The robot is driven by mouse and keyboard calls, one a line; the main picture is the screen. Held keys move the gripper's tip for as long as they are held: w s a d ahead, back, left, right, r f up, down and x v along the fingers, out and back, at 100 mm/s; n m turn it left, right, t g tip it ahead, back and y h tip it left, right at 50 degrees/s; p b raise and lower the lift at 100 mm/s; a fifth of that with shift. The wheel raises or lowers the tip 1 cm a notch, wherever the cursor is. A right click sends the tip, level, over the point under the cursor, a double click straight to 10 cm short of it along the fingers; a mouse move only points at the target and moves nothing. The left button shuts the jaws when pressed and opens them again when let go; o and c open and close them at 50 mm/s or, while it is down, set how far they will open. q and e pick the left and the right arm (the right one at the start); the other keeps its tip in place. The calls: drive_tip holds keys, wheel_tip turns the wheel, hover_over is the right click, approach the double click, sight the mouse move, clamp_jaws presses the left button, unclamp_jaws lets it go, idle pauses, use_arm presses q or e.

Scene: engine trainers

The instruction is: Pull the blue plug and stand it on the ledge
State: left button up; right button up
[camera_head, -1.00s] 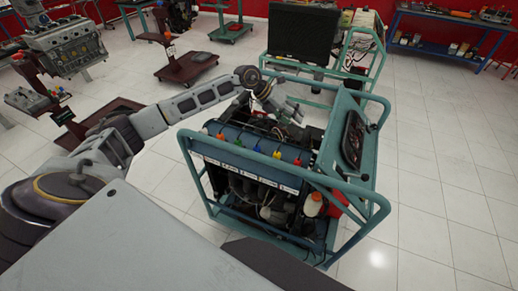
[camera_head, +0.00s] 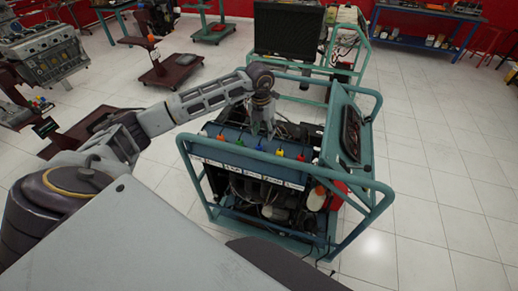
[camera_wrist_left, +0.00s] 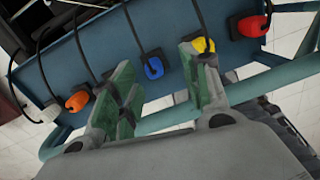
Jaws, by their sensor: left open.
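The blue plug (camera_head: 240,142) sits in a row of coloured plugs along the blue ledge (camera_head: 228,134) of the engine trainer. In the left wrist view the blue plug (camera_wrist_left: 154,68) has a black cable and lies on the ledge (camera_wrist_left: 180,72), in the gap between the fingers as seen there. My left gripper (camera_head: 263,132) points down above the engine, near the row's yellow plug. It is open and empty, and its green-padded fingers (camera_wrist_left: 162,92) show in the wrist view. Contact with any plug cannot be made out. My right gripper is out of view.
A red-orange plug (camera_wrist_left: 78,101) lies to the left. The trainer's teal rail (camera_head: 250,154) runs before the row. White floor (camera_head: 430,210) is clear at right.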

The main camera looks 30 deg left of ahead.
sight(259, 145)
use_arm(q)
drive_tip(key=shift+s+a+n+g+y, duration=0.3)
drive_tip(key=shift+s+a+n+g, duration=0.15)
drive_tip(key=shift+s, duration=0.35)
drive_tip(key=shift+a, duration=0.1)
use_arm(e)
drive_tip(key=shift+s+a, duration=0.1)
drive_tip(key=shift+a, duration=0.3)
use_arm(q)
drive_tip(key=shift+f+n, duration=0.15)
drive_tip(key=shift+n, duration=0.1)
drive_tip(key=shift+f+b, duration=1.55)
drive_tip(key=shift+f, duration=1)
drive_tip(key=shift+f+b, duration=1.2)
drive_tip(key=shift+f, duration=0.65)
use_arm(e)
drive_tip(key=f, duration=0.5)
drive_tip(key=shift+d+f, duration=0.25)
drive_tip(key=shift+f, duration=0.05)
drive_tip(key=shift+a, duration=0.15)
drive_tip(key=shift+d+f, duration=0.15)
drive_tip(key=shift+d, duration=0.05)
